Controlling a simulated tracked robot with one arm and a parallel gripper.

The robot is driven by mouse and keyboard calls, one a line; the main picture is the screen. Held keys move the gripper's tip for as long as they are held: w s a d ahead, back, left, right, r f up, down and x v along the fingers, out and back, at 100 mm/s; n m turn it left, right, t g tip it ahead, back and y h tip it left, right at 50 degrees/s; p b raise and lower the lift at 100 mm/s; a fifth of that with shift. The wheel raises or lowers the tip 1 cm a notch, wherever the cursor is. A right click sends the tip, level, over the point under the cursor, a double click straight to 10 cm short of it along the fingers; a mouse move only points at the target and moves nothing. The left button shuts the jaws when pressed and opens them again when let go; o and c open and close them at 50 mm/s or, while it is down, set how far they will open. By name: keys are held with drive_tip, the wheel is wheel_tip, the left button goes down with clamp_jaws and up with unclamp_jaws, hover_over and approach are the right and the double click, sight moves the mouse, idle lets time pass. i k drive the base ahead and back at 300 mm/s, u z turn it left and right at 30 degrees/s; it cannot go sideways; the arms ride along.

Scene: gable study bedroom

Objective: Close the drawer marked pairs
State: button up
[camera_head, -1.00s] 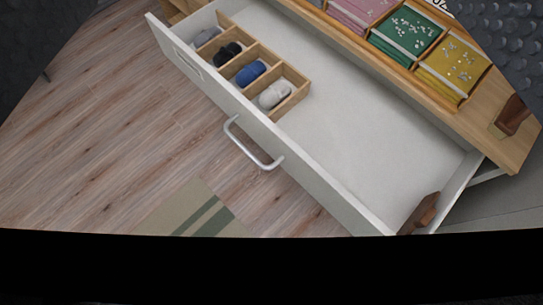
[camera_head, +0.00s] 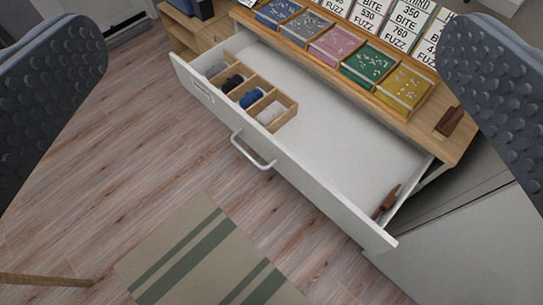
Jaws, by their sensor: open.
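A white drawer (camera_head: 330,150) stands pulled well out of a wood-topped dresser (camera_head: 432,128). Its front panel (camera_head: 310,187) carries a silver bar handle (camera_head: 251,150) and a label holder (camera_head: 203,92) whose writing is too small to read. Inside, a wooden divider (camera_head: 284,118) holds several rolled socks, including a blue pair (camera_head: 251,98) and a white pair (camera_head: 270,114). A brown wooden item (camera_head: 387,201) lies at the drawer's right end. My gripper (camera_head: 274,100) is open, its dark studded fingers at the left and right picture edges, apart from the drawer and empty.
Lettered cards (camera_head: 408,14) stand behind. A striped rug (camera_head: 205,254) lies on the open wood floor before the drawer.

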sight(341, 155)
drive_tip(key=u, duration=0.8)
drive_tip(key=k, duration=1.2)
drive_tip(key=z, duration=1.1)
drive_tip(key=i, duration=1)
drive_tip(key=u, duration=0.05)
